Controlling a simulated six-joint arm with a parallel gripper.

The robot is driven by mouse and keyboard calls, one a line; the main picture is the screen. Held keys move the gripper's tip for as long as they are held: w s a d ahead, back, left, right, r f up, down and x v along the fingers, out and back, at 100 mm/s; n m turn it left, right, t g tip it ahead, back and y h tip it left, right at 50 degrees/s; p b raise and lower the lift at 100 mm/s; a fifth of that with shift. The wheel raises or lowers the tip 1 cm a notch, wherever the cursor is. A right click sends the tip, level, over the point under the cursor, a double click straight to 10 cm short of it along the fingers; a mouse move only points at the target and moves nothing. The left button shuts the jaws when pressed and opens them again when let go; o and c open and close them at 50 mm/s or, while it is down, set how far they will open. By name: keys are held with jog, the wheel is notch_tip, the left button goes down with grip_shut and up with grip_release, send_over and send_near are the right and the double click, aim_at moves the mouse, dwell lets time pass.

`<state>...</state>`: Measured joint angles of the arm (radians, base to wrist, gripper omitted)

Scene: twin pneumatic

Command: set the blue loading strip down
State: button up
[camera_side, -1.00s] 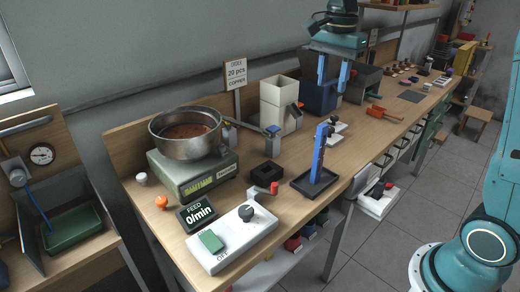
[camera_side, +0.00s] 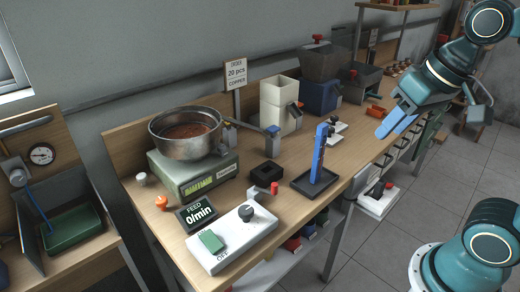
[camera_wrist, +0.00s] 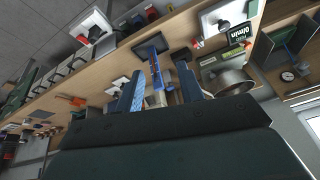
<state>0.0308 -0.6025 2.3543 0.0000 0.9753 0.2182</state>
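The blue loading strip (camera_side: 318,158) stands nearly upright, leaning slightly, in a small black tray (camera_side: 299,187) near the bench's front edge. In the wrist view the strip (camera_wrist: 156,68) shows beyond and between my fingers, apart from them. My gripper (camera_side: 396,122) is tilted, above and right of the strip in the side view, with its blue fingers pointing down and left. In the wrist view the fingers stand wide apart with nothing held. The strip's lower end is partly hidden by the tray rim.
A white feed control box (camera_side: 232,239) with a knob lies left of the tray. A black square block (camera_side: 267,173) and a cream hopper (camera_side: 280,105) stand behind. A metal pan (camera_side: 186,133) sits on a green scale (camera_side: 195,175). An orange-handled item (camera_side: 376,111) lies near the gripper.

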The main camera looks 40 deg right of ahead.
jog(key=shift+s+a+f+n+t, duration=0.15)
jog(key=shift+s+f+n+t, duration=0.05)
jog(key=shift+s+f+n, duration=0.5)
jog(key=shift+s+a+f+n+t, duration=0.2)
jog(key=shift+s+f+n, duration=0.25)
jog(key=shift+s+n, duration=0.35)
